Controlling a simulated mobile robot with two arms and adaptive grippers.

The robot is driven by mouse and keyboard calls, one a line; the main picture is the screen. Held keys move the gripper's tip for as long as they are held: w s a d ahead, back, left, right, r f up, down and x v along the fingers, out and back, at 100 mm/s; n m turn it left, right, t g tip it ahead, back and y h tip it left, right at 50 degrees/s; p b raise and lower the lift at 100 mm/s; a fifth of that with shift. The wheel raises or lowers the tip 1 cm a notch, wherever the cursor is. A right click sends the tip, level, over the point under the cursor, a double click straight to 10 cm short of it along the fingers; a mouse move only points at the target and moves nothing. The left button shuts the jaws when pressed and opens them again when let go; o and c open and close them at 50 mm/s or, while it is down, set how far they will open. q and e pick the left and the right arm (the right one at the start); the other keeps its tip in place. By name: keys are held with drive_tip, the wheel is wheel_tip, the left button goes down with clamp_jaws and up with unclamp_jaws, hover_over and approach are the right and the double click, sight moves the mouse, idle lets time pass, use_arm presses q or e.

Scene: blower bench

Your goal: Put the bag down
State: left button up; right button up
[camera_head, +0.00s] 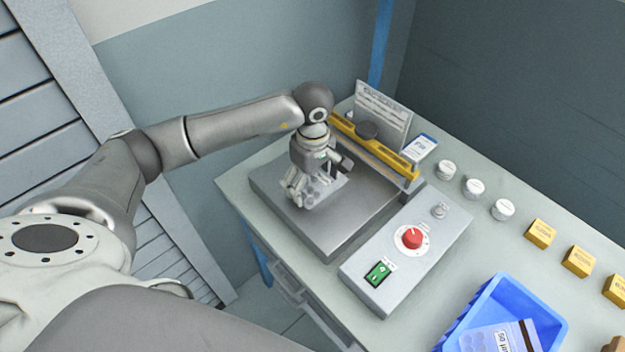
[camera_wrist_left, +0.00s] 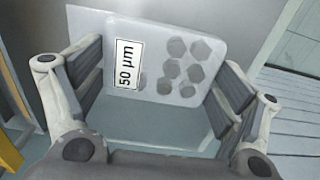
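A clear bag (camera_head: 322,189) with a white "50 µm" label and several dark hexagonal pieces inside lies at the fingers of my left gripper (camera_head: 317,182), over the grey metal plate (camera_head: 345,226) of the bench machine. In the left wrist view the bag (camera_wrist_left: 180,68) spans the space between the widely spread fingers (camera_wrist_left: 158,85); its far edge reaches past their tips. The left gripper is open around the bag. I cannot tell whether the bag touches the plate everywhere. My right gripper is not in view.
A yellow bar (camera_head: 370,143) with a sign runs behind the plate. A control box (camera_head: 408,248) with a red knob and green switch stands in front. A blue tray (camera_head: 482,297) holds another labelled bag. White jars (camera_head: 473,187) and yellow blocks (camera_head: 540,233) line the right side.

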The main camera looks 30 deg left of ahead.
sight(313, 183)
use_arm(q)
drive_tip(key=shift+o, duration=0.3)
drive_tip(key=shift+r, duration=0.1)
drive_tip(key=shift+r, duration=0.15)
drive_tip(key=shift+w+r, duration=0.1)
drive_tip(key=shift+r, duration=0.3)
wheel_tip(313, 183, up, 11)
drive_tip(key=b, duration=0.2)
